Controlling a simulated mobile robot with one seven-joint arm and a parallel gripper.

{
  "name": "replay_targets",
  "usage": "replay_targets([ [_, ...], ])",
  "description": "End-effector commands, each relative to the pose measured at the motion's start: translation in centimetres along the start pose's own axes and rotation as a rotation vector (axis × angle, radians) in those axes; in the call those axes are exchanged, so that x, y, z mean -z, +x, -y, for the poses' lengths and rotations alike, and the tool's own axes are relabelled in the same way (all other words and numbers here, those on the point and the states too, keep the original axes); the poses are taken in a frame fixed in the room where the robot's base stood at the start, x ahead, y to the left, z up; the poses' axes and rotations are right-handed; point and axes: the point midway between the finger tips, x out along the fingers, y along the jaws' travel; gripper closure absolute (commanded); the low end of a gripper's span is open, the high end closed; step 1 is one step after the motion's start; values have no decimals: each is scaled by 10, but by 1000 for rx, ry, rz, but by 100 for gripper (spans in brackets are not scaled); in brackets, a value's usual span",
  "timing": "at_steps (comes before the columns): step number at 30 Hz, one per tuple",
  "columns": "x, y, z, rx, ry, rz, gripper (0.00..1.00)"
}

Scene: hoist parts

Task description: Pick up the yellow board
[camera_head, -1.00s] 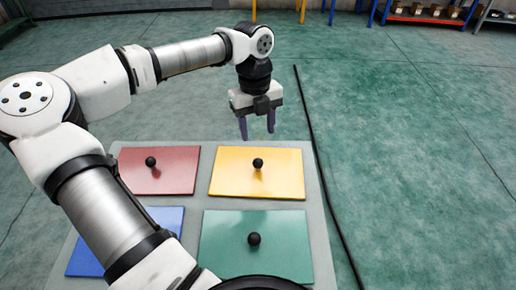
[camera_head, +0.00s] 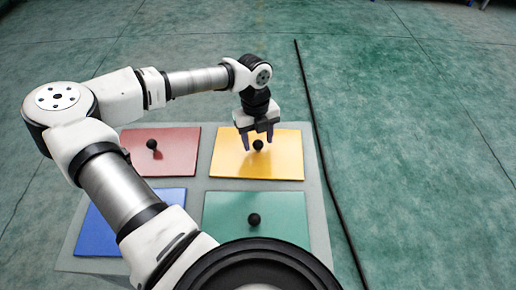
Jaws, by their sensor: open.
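The yellow board (camera_head: 280,168) lies flat at the back right of a grey table, with a black ball-shaped knob (camera_head: 258,145) at its middle. My gripper (camera_head: 258,147) points down over the board, its two dark fingers apart, one on each side of the knob in the picture. The fingers hide part of the board's back left area. I cannot tell whether the fingertips are level with the knob or still above it. Nothing is held.
A red board (camera_head: 172,165) lies left of the yellow one, a green board (camera_head: 280,220) in front of it, and a blue board (camera_head: 95,238) front left, partly behind my arm. The grey table (camera_head: 316,210) has narrow gaps between boards. A black cable (camera_head: 322,160) runs along the floor at right.

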Motion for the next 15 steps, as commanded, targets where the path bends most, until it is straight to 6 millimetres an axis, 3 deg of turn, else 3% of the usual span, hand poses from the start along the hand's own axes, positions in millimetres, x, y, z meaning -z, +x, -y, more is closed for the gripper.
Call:
replay_targets([
  [6,1,23,0,4,2,-2,48],
  [13,0,25,0,4,2,-1,48],
  [15,0,24,0,4,2,-1,56],
])
